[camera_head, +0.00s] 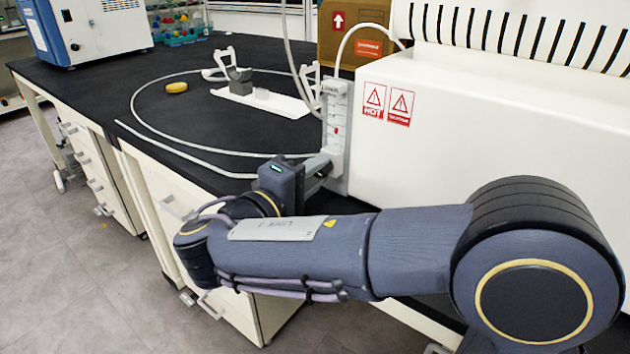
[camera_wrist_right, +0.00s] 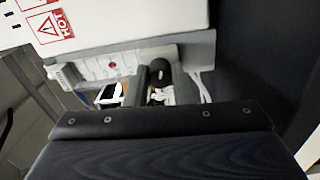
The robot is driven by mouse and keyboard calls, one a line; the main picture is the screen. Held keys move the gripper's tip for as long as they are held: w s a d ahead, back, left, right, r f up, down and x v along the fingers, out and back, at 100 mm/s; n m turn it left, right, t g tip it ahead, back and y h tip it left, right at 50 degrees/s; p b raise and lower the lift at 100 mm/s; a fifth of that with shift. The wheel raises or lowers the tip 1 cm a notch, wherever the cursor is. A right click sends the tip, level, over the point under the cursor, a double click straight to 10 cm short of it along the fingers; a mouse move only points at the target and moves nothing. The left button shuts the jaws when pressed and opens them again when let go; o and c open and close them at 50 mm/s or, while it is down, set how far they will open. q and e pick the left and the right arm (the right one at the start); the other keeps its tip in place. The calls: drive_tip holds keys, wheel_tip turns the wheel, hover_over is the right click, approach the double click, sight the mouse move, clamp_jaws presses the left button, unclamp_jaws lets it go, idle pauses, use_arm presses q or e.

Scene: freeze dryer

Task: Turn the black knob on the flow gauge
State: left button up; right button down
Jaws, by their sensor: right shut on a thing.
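The flow gauge (camera_head: 337,110) is a slim pale upright panel with small markings, on the side of the large white machine. It also shows in the right wrist view (camera_wrist_right: 105,68), lying sideways. My right gripper (camera_head: 322,162) is at the gauge's lower end, with its jaws shut on what appears to be the black knob. The knob is hidden by the gripper in the head view. In the right wrist view the dark fingers (camera_wrist_right: 150,82) reach the gauge, and I cannot clearly separate the knob from them. My left gripper is not in view.
The white machine (camera_head: 500,120) with red warning labels (camera_head: 388,103) stands right of the gauge. A white hose (camera_head: 200,150) loops over the black bench top (camera_head: 110,100). A yellow object (camera_head: 176,87) and a white tray (camera_head: 285,104) lie farther back.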

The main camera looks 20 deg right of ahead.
drive_tip(key=shift+f+m, duration=0.1)
drive_tip(key=shift+m, duration=0.2)
drive_tip(key=c, duration=1.2)
unclamp_jaws()
drive_tip(key=shift+c, duration=0.2)
drive_tip(key=p+v, duration=0.1)
drive_tip(key=v, duration=0.7)
